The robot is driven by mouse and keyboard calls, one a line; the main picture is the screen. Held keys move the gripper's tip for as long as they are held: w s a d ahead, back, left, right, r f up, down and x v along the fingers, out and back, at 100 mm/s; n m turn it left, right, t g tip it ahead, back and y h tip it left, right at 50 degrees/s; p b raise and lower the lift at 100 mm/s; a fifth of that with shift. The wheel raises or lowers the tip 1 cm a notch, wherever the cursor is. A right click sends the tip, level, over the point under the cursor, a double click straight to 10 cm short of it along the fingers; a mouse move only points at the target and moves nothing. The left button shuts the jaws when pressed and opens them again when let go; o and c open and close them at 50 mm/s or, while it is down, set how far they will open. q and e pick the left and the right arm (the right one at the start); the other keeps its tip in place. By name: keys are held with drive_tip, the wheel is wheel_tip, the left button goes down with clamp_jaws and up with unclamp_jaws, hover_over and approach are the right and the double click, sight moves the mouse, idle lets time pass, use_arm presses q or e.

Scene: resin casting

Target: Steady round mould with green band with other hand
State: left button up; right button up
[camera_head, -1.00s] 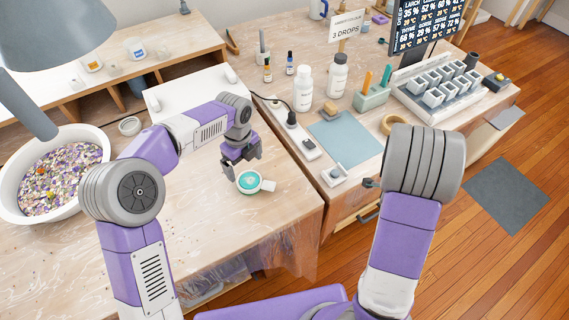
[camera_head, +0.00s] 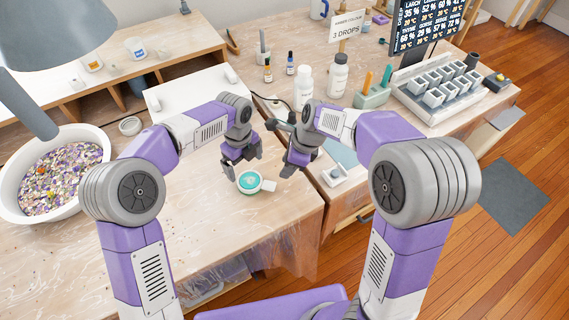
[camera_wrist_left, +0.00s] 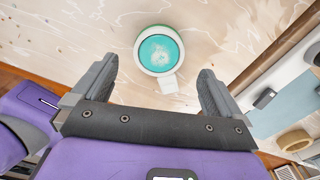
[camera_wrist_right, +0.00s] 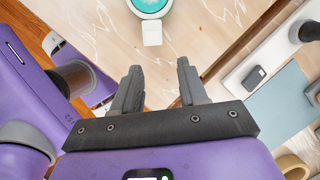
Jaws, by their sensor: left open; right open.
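The round mould with the green band (camera_head: 249,182) stands on the plastic-covered bench near its right edge. It has a white rim, teal contents and a white tab on its right side. My left gripper (camera_head: 243,172) is open above and just behind the mould, not touching it. In the left wrist view the mould (camera_wrist_left: 159,50) lies beyond the fingertips, its tab (camera_wrist_left: 168,84) pointing back between them. My right gripper (camera_head: 282,172) is open, to the right of the mould and apart from it. In the right wrist view the tab (camera_wrist_right: 152,32) shows ahead of the fingers.
A white bowl of coloured flakes (camera_head: 12,190) is at the left. A gap separates the benches. The bench left of the mould is mostly clear.

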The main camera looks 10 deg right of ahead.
sight(247, 179)
use_arm(q)
drive_tip(key=shift+f, duration=3.8)
drive_tip(key=c, duration=1)
